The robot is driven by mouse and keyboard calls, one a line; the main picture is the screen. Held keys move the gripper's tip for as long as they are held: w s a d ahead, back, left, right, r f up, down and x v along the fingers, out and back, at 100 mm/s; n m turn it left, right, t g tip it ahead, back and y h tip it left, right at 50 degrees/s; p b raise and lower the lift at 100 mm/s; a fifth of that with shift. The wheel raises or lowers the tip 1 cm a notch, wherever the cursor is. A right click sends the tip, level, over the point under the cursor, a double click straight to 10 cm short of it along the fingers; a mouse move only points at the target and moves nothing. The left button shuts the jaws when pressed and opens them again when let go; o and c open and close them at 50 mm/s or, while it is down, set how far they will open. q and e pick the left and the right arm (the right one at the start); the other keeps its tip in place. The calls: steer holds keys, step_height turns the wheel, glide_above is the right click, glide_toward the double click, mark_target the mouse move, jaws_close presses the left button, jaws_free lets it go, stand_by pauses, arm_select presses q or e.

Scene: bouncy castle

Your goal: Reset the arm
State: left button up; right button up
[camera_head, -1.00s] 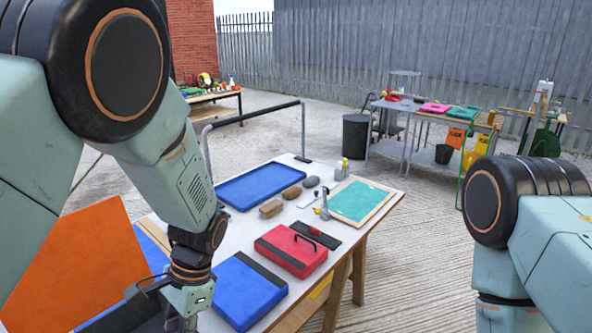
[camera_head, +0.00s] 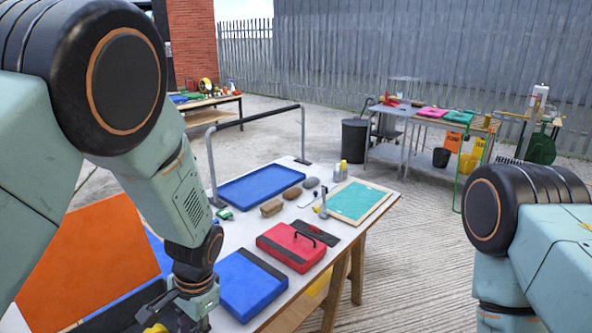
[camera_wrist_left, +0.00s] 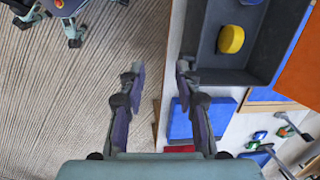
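My left arm comes in from the left in the head view. Its wrist hangs low beside the table's near left end, with the left gripper cut off by the bottom edge. In the left wrist view my left gripper (camera_wrist_left: 160,72) is open, its two fingers apart with nothing between them. A dark grey tray (camera_wrist_left: 208,76) holding a round yellow object (camera_wrist_left: 231,39) is beside the right finger. My right arm shows at the right of the head view, but its gripper is out of frame.
The white table (camera_head: 236,232) bears a blue tray (camera_head: 262,187), red case (camera_head: 292,247), blue case (camera_head: 248,286) and green-topped board (camera_head: 357,202). An orange panel (camera_head: 85,262) stands at left. Open concrete floor (camera_head: 415,260) lies right of the table.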

arm_select(q)
steer(key=s+a+f+n+t+h+b, duration=0.1)
steer(key=s+f+n+t+b, duration=0.15)
steer(key=s+f+b, duration=0.6)
steer(key=s+a+f+n+t+h+b, duration=0.1)
steer(key=s+f+n+b, duration=0.3)
steer(key=f, duration=0.9)
steer(key=s+f+g+b, duration=0.1)
steer(key=s+f+b, duration=0.1)
steer(key=s+f, duration=0.3)
steer(key=s+a+f+g+b, duration=0.1)
steer(key=s+f, duration=0.4)
steer(key=s, duration=0.5)
steer(key=shift+s+n+g+b, duration=0.2)
steer(key=shift+n+g+b, duration=0.25)
steer(key=shift+b, duration=0.65)
steer(key=shift+a, duration=0.15)
steer(key=shift+s+a, duration=0.1)
steer(key=shift+s, duration=0.1)
